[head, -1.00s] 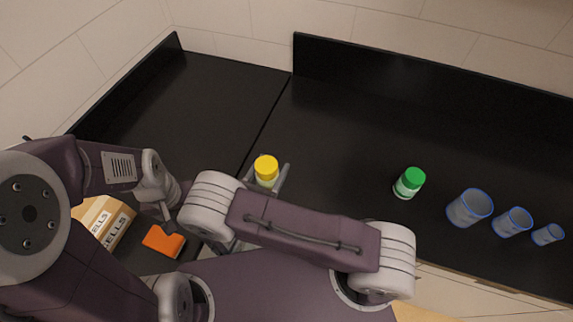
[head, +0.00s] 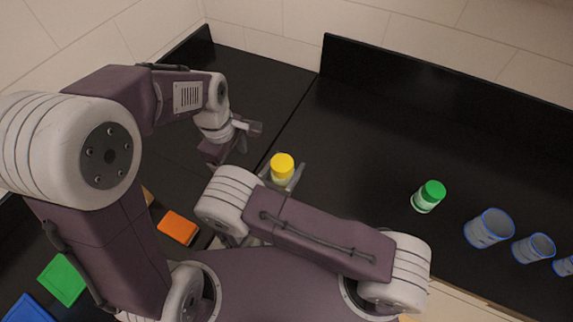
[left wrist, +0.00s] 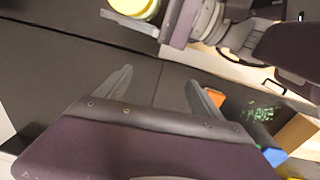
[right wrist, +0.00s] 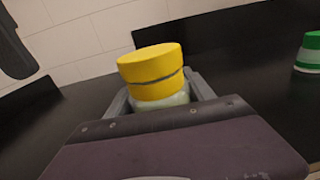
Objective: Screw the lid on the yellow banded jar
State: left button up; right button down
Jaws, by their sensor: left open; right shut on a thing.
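The yellow banded jar (head: 281,171) stands upright with a yellow lid (head: 282,161) on top. In the right wrist view a thin dark line parts the lid (right wrist: 150,62) from the yellow band (right wrist: 157,88) below; I cannot tell how tightly the lid sits. My right gripper (head: 283,178) is shut on the jar's body, which it partly hides. My left gripper (head: 240,140) is open and empty, to the left of the jar and apart from it. In the left wrist view the jar's yellow top (left wrist: 135,5) is cut by the upper edge, beyond the open fingers (left wrist: 160,92).
A green-lidded jar (head: 428,196) stands on the black counter (head: 370,150) to the right, with several blue-rimmed cups (head: 488,229) beyond it. An orange block (head: 177,228), a green one (head: 62,280) and a blue one (head: 28,309) lie at lower left. The counter behind the jar is clear.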

pick_arm(q)
jog(key=w+d+r+n, duration=0.2)
jog(key=d+r+n, duration=0.2)
jog(key=d+n, duration=0.35)
jog(key=r+n, duration=0.2)
jog(key=n, duration=0.3)
send_over(282, 163)
jog(key=shift+w+a+f+g, duration=0.1)
jog(key=shift+a+f+g, duration=0.15)
jog(key=shift+g, duration=0.15)
jog(key=shift+d+r+n, duration=0.15)
jog(key=shift+d+n, duration=0.15)
jog(key=shift+n, duration=0.05)
notch_tip(282, 163, down, 8)
jog(key=shift+f, duration=0.1)
